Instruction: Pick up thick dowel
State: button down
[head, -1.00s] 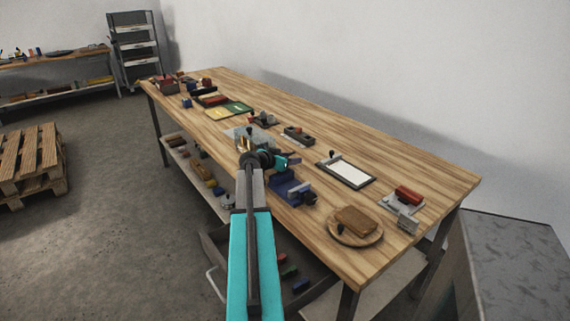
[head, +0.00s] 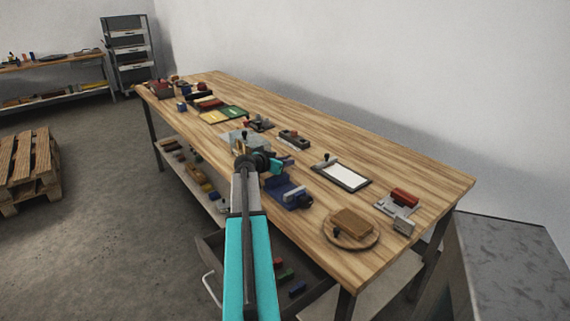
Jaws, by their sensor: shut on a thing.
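My gripper (head: 281,163) is small in the head view, over the middle of the front part of the wooden workbench (head: 390,165). It is just above and behind a blue vise (head: 288,194). My wrist and teal arm cover part of the area in front of it. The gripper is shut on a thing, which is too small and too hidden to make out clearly. No thick dowel shows plainly elsewhere on the bench.
A clipboard (head: 343,175), a round board with a brown block (head: 351,222) and a grey fixture with a red roll (head: 404,197) lie to the right. Several trays and blocks sit at the far left. An open drawer (head: 322,287) is below the front edge. The back strip of bench is clear.

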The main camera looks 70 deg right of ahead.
notch_tip(320, 180, up, 10)
jog(key=b, duration=0.1)
dwell(0.5)
jog(key=shift+f, duration=0.15)
dwell(0.6)
